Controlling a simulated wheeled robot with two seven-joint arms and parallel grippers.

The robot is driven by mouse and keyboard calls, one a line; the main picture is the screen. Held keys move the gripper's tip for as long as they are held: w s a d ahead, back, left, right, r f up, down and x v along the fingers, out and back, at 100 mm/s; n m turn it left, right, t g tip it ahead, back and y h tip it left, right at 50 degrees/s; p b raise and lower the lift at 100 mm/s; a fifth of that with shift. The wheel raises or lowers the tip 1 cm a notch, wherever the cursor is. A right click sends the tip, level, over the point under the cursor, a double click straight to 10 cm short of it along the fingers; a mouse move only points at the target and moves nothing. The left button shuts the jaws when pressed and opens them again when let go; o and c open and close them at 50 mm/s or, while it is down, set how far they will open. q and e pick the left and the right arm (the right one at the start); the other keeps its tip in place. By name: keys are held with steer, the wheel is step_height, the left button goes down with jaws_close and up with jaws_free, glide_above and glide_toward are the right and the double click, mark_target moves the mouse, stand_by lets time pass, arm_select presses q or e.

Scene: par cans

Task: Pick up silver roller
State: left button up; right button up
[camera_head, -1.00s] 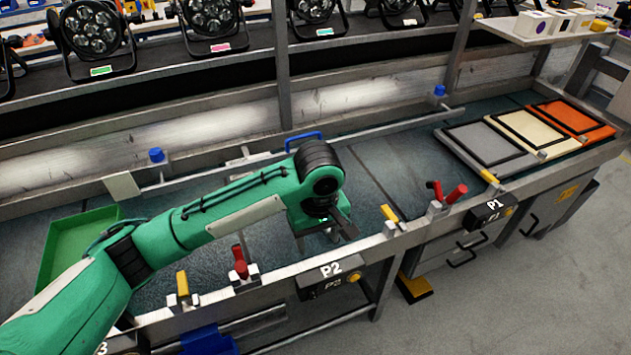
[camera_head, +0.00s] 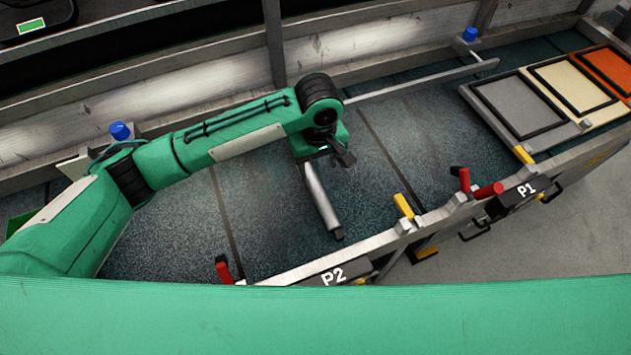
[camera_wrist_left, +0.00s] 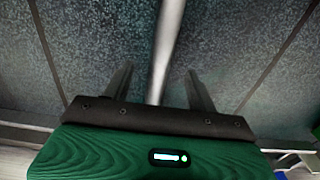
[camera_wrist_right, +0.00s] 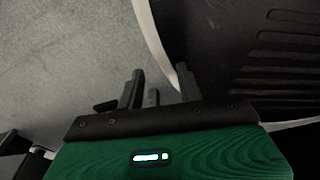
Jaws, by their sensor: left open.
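The silver roller (camera_head: 321,198) lies on the dark speckled table, its dark tip pointing to the front edge near the P2 label. My left gripper (camera_head: 328,153) is above its far end and covers that part in the head view. In the left wrist view the roller (camera_wrist_left: 166,45) runs lengthwise between the two spread fingers of my left gripper (camera_wrist_left: 159,84). I cannot tell how high the fingers are above it. My right gripper (camera_wrist_right: 160,78) shows only in its wrist view, its fingers apart with nothing held between them, over grey floor and a dark ribbed surface.
Red clamps (camera_head: 488,191) and yellow clamps (camera_head: 403,206) line the table's front edge. A grey framed panel (camera_head: 518,103), a cream one (camera_head: 572,86) and an orange one (camera_head: 611,68) lie at the right. A metal bar (camera_head: 425,86) crosses the back. The table between is clear.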

mark_target(316, 182)
arm_select(q)
steer(key=shift+f, duration=0.85)
steer(key=shift+w+f, duration=0.15)
steer(key=shift+f, duration=0.25)
steer(key=shift+a+f, duration=0.2)
steer(key=shift+f, duration=0.9)
step_height(316, 182, down, 2)
steer(key=shift+a+f, duration=0.1)
steer(key=shift+f, duration=0.55)
jaws_close()
arm_select(e)
steer(key=shift+w+r, duration=0.15)
steer(key=shift+w, duration=0.65)
arm_select(q)
steer(key=shift+r, duration=0.15)
arm_select(e)
steer(key=shift+a, duration=0.1)
